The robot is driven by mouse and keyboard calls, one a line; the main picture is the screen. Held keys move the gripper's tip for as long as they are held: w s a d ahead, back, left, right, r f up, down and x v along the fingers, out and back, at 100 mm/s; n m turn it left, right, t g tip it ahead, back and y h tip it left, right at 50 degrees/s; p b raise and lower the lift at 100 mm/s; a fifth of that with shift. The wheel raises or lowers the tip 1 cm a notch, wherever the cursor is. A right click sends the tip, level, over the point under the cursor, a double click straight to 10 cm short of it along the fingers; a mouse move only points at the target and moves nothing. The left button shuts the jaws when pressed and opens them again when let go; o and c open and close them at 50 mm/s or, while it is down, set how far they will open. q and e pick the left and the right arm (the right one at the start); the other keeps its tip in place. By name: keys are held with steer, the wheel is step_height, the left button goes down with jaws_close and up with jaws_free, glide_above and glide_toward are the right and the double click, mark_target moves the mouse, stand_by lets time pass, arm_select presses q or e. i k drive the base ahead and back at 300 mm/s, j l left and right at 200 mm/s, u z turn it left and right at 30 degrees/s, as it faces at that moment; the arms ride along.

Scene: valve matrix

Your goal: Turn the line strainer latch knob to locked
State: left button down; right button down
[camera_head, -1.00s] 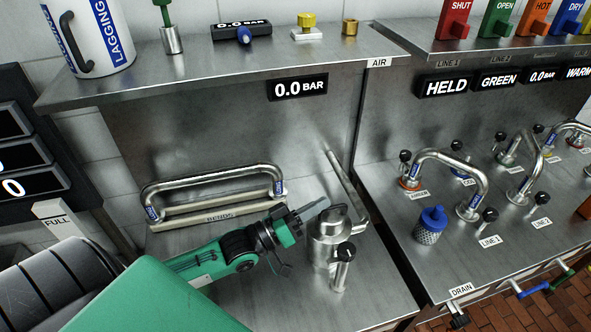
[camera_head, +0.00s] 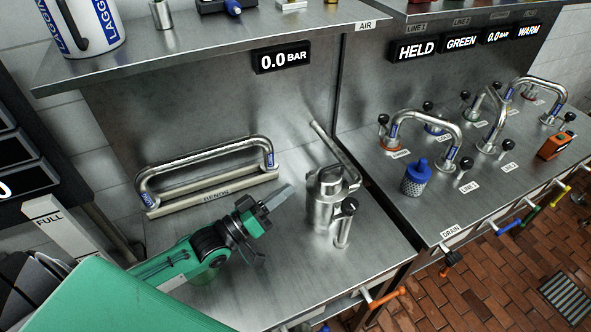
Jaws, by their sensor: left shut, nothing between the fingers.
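My left gripper (camera_head: 278,198) is shut and empty, above the left steel bench. A blue-capped mesh cylinder (camera_head: 415,180), which looks like a strainer, stands on the right bench, well to the right of the gripper. Small black knobs stand by the pipe bends there, one of them (camera_head: 466,165) near the cylinder. I cannot tell which knob is the line strainer latch. My right gripper is not in view.
A rack of bent pipe (camera_head: 205,172) lies behind my left gripper. Pipe bends (camera_head: 430,115) rise from the right bench (camera_head: 395,222). An orange device (camera_head: 555,145) sits at its right. Coloured handles (camera_head: 385,297) stick out below the front edges. A shelf overhangs the back.

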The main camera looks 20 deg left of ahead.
mark_target(349, 208)
steer(key=k, duration=1.5)
